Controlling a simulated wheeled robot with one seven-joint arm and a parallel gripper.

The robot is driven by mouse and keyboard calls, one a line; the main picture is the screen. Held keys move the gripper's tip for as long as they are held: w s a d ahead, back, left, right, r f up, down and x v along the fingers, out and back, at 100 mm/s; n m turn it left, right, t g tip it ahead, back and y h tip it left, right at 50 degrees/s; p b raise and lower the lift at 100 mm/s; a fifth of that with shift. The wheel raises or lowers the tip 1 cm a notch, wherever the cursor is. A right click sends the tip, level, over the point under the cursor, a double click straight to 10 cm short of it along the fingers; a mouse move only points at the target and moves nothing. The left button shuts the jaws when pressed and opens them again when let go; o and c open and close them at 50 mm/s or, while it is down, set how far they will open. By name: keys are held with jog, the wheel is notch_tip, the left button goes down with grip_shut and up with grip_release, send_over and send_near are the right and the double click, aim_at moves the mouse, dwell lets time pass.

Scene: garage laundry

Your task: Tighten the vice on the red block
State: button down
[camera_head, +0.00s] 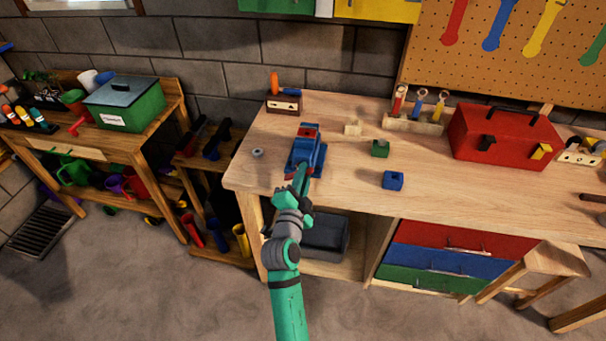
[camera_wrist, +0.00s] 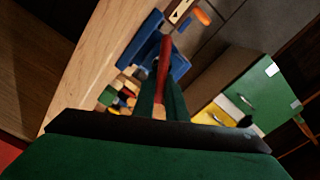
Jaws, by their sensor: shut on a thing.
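The blue vice (camera_head: 307,153) stands at the front left of the wooden workbench. The red block (camera_head: 309,131) shows at the top of the vice, between its jaws; I cannot tell how tightly it is held. My gripper (camera_head: 299,181) is at the front of the vice, shut on a red bar that looks like the vice handle. In the wrist view, the red handle (camera_wrist: 163,62) runs between my two fingers (camera_wrist: 160,98) toward the blue vice body (camera_wrist: 149,48). My arm hides part of the vice's front.
A metal nut or washer (camera_head: 257,152) lies left of the vice. A green block (camera_head: 380,148), a blue block (camera_head: 393,180) and a red toolbox (camera_head: 505,137) are to the right. A holder with an orange-handled tool (camera_head: 283,100) stands behind.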

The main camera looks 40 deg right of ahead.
jog(key=shift+w+a+f, duration=0.25)
jog(key=shift+a+f, duration=0.1)
jog(key=shift+f, duration=0.2)
jog(key=c, duration=1.8)
grip_release()
jog(key=shift+s+d+r, duration=0.1)
jog(key=shift+d+r, duration=0.05)
jog(key=shift+r, duration=0.1)
jog(key=shift+s, duration=0.1)
jog(key=v, duration=1)
jog(key=shift+s+a, duration=0.25)
jog(key=shift+a, duration=0.05)
